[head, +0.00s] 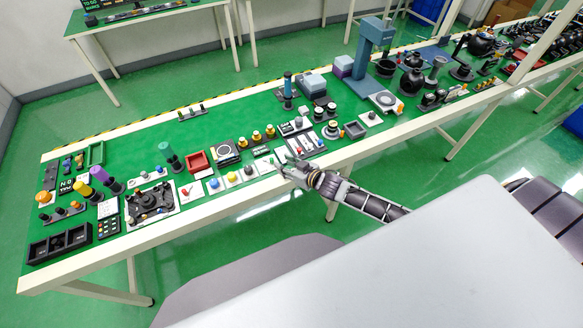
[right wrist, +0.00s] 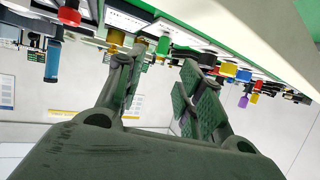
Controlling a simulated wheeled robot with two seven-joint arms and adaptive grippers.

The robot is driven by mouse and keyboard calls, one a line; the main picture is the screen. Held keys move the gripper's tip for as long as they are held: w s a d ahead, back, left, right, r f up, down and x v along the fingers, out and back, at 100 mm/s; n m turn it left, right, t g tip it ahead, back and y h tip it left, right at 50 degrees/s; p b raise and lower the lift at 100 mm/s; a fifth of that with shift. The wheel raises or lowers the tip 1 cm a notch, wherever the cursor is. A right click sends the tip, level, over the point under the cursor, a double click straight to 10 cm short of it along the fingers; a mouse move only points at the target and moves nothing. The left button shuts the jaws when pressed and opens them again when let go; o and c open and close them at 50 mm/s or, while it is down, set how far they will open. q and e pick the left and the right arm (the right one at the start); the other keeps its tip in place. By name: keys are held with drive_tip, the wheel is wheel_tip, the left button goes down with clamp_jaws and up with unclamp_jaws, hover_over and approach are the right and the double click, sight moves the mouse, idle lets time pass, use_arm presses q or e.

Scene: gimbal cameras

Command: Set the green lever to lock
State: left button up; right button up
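A green lever handle (right wrist: 163,46) shows in the right wrist view, hanging from a pale panel in that upside-down picture. It lies beyond the gap between my right gripper's fingers, apart from them. In the head view my right gripper (head: 286,167) is at the front edge of the green workbench, close to a small pale panel (head: 264,162); the lever there is too small and partly covered to make out. In the right wrist view my right gripper (right wrist: 158,72) has its fingers spread with nothing between them. The lock marking cannot be read. My left gripper is not in view.
Buttons and switches line the bench's front, including a blue button (head: 213,183) and a red-handled switch (head: 185,191). A red tray (head: 197,161) and yellow knobs (head: 256,136) stand behind. A blue-grey press (head: 368,50) rises farther right. The floor before the bench is clear.

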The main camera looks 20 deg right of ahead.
drive_tip(key=shift+v, duration=1.5)
drive_tip(key=s+r+m+g+h, duration=0.1)
drive_tip(key=s+r+g+h, duration=0.3)
drive_tip(key=s, duration=0.6)
drive_tip(key=s+r+m+g+h, duration=0.15)
drive_tip(key=s+g, duration=0.35)
drive_tip(key=s, duration=0.5)
wheel_tip(320, 180, down, 33)
drive_tip(key=s+g, duration=0.1)
drive_tip(key=s, duration=0.2)
drive_tip(key=s+d+f, duration=0.1)
drive_tip(key=s+f, duration=0.8)
drive_tip(key=s, duration=0.2)
drive_tip(key=s+d+f+g, duration=0.1)
drive_tip(key=s+d+f, duration=0.1)
drive_tip(key=s+f, duration=0.8)
drive_tip(key=shift+s+d+f+n+g, duration=0.25)
drive_tip(key=shift+s+d+n+g, duration=0.1)
drive_tip(key=shift+s, duration=0.2)
